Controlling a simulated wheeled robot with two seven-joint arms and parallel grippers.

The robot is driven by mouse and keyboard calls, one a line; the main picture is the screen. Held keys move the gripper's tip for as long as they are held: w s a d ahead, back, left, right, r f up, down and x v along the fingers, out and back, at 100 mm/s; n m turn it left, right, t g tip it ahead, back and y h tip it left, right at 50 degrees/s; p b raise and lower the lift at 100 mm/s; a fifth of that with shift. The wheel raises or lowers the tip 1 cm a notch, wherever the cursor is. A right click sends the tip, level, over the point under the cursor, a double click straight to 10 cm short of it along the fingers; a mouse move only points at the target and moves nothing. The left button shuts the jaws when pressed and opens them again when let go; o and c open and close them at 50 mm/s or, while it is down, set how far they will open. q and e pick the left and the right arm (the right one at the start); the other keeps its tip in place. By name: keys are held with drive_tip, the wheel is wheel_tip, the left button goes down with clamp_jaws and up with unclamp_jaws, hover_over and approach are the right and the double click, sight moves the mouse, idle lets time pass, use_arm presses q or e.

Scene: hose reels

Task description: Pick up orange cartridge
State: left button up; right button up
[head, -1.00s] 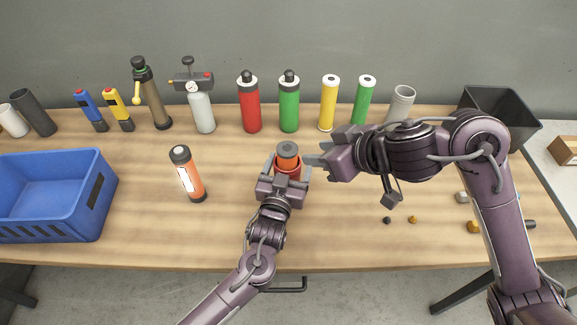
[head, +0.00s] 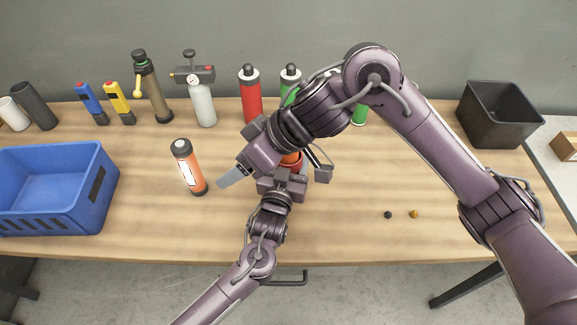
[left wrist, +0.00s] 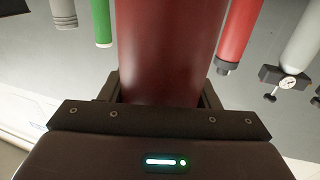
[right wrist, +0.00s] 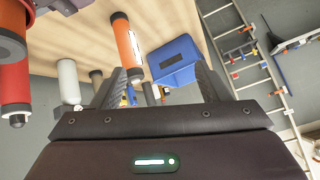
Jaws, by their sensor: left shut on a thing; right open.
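The orange cartridge (head: 188,172), with dark ends and a white label, stands leaning slightly on the table, right of the blue bin. It also shows in the right wrist view (right wrist: 127,45), beyond my fingers. My right gripper (head: 232,176) is open and empty, just right of the cartridge and apart from it. My left gripper (head: 286,178) is shut on a red cylinder (left wrist: 168,45) with an orange piece showing at its top (head: 292,160). My right arm partly hides that cylinder in the head view.
The blue bin (head: 103,190) stands at the left. Along the back are red (head: 250,98) and green bottles, a pump bottle (head: 203,105) and blue and yellow tools. A black bin (head: 497,115) is at the back right. Table in front of the orange cartridge is clear.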

drive_tip(key=w+d+r+m+g+h, duration=0.1)
drive_tip(key=w+d+r+m+h, duration=0.35)
drive_tip(key=w+d+h, duration=0.55)
drive_tip(key=shift+m+y, duration=0.35)
drive_tip(key=shift+y, duration=0.25)
drive_tip(key=f, duration=0.4)
drive_tip(key=a+f, duration=0.1)
drive_tip(key=shift+w+f, duration=0.3)
drive_tip(key=shift+f, duration=0.1)
drive_tip(key=shift+w+a+f, duration=0.1)
drive_tip(key=shift+f, duration=1.4)
drive_tip(key=shift+w+a+f, duration=0.1)
drive_tip(key=shift+f, duration=1.35)
drive_tip(key=c, duration=1.4)
drive_tip(key=shift+r, duration=0.1)
wheel_tip(320, 180, up, 18)
